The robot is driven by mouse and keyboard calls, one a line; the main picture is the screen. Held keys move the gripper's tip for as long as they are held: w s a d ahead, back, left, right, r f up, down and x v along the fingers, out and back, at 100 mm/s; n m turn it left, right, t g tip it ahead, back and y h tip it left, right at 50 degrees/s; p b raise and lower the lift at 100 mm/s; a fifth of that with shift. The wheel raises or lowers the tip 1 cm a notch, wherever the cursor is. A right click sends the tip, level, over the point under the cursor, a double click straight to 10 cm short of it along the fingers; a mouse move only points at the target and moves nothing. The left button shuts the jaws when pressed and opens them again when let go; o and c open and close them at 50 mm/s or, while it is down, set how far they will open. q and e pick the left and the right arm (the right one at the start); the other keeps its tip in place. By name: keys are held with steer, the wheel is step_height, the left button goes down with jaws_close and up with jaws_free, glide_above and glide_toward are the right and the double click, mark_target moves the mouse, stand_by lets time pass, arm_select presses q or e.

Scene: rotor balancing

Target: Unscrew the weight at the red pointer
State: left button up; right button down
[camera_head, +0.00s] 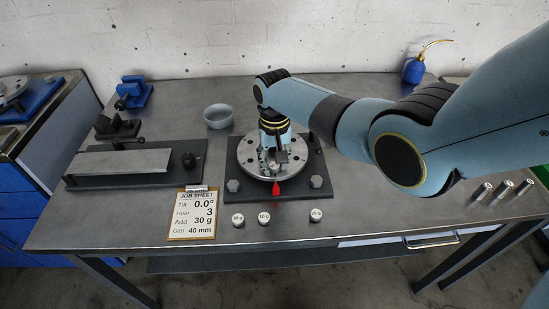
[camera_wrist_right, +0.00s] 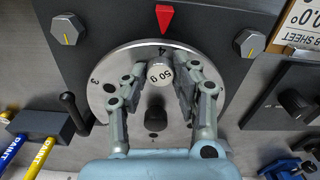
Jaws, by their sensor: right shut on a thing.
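A round steel rotor disc (camera_head: 249,163) with numbered holes lies on a dark base plate (camera_head: 318,181). The red pointer (camera_head: 276,188) is at its front edge; it also shows in the wrist view (camera_wrist_right: 165,17). A white-topped weight (camera_wrist_right: 160,73) marked 50 g sits on the disc just inside the pointer, beside the number 4. My right gripper (camera_head: 274,163) points down over the disc, its fingers (camera_wrist_right: 162,76) shut on this weight from both sides. The weight's lower part is hidden. A black hub knob (camera_wrist_right: 156,115) stands at the disc's centre. My left gripper is out of view.
Loose weights (camera_head: 264,218) stand in front of the base, beside the job sheet (camera_head: 191,214). A grey bowl (camera_head: 218,116) is behind left, near a long flat fixture (camera_head: 120,162). Several metal cylinders (camera_head: 503,189) stand at right. A blue oil can (camera_head: 414,70) is at the back.

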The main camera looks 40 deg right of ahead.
steer(key=n, duration=0.3)
steer(key=shift+r+n+p, duration=0.15)
steer(key=shift+n+p, duration=0.15)
steer(key=shift+n, duration=0.1)
steer(key=n, duration=0.5)
steer(key=shift+p, duration=0.3)
steer(key=shift+n, duration=1.1)
steer(key=n, duration=0.6)
steer(key=shift+n+p, duration=0.3)
steer(key=shift+p, duration=0.1)
steer(key=n, duration=0.8)
steer(key=shift+n, duration=0.4)
steer(key=n, duration=0.3)
steer(key=shift+p, duration=0.3)
